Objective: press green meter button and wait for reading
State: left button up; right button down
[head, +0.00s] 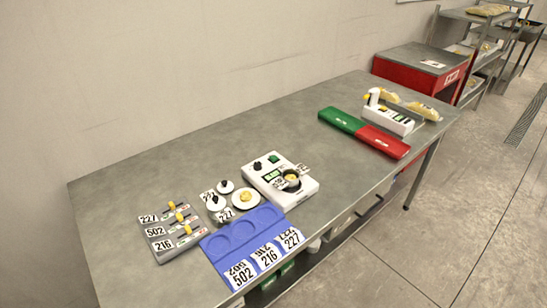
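A white meter (298,194) stands near the middle of the grey table. A small dark green button (273,158) is on its back part, with a black knob (257,166) to the left. A small display with green lit figures (271,176) is on its face; the figures are too small to read. A small round cup (291,180) with yellowish contents and number tags sits at the meter's right side. Neither of my grippers shows, and nothing is seen touching the button.
On the table (225,133), a blue tray (221,246) with round recesses and number cards lies in front. White dishes (245,198) and a grey rack (186,242) stand left. A green and red board (342,120) and a white device (390,119) are at the right. The table's back-left is clear.

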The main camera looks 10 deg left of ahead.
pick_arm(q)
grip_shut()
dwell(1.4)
